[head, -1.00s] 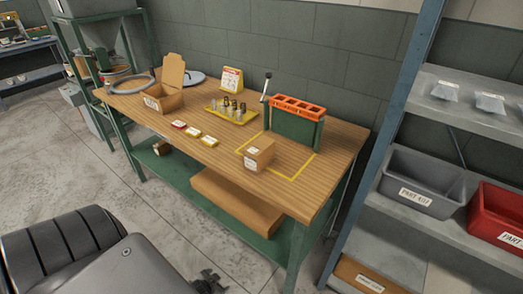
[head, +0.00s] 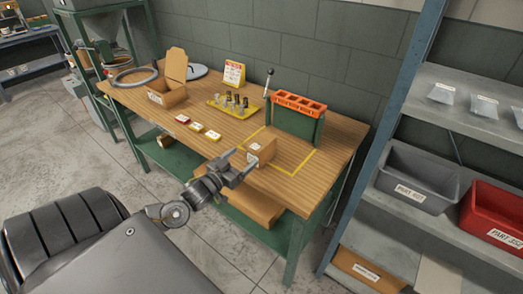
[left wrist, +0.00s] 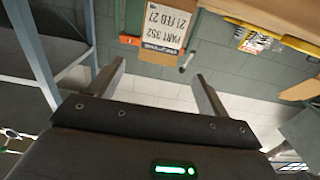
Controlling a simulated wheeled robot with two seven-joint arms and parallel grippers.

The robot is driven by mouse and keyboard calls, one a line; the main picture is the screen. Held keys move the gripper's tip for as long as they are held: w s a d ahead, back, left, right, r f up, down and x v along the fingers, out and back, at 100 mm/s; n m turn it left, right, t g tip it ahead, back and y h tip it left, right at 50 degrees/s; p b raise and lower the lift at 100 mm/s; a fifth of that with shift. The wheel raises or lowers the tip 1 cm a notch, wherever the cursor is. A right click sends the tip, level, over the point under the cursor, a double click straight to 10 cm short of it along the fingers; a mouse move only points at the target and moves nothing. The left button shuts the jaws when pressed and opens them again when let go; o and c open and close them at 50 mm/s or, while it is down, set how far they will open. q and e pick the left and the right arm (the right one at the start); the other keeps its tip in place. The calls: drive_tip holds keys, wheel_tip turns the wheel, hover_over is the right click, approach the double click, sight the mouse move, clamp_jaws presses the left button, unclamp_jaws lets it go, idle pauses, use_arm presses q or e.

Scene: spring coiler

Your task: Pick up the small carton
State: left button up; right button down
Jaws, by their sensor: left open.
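In the left wrist view the carton (left wrist: 163,27) shows upside down beyond the fingertips, with a printed "PART 352" label facing me. My left gripper (head: 237,161) is open and empty in front of the bench, its fingers pointing at the carton; the gripper hides part of the carton's lower left. In the left wrist view the two fingers (left wrist: 158,69) are spread apart, with a gap to the carton. My right gripper is out of view.
Behind the carton stands a green rack with an orange top (head: 298,104). A yellow tray of metal parts (head: 233,108), small labelled tags (head: 197,127) and an open box (head: 168,97) lie to the left. A shelf with bins (head: 415,182) stands at right.

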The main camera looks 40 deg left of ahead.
sight(259, 143)
use_arm(q)
drive_tip(key=w, duration=0.4)
drive_tip(key=shift+w+p, duration=0.3)
drive_tip(key=shift+w, duration=0.05)
drive_tip(key=shift+w+r, duration=0.1)
drive_tip(key=shift+w, duration=0.25)
drive_tip(key=w, duration=0.1)
drive_tip(key=w+p, duration=0.1)
drive_tip(key=w, duration=0.1)
drive_tip(key=w+p, duration=0.1)
drive_tip(key=shift+w+f, duration=0.25)
drive_tip(key=shift+f, duration=0.05)
drive_tip(key=c, duration=1.3)
drive_tip(key=shift+r, duration=0.1)
drive_tip(key=shift+c, duration=0.9)
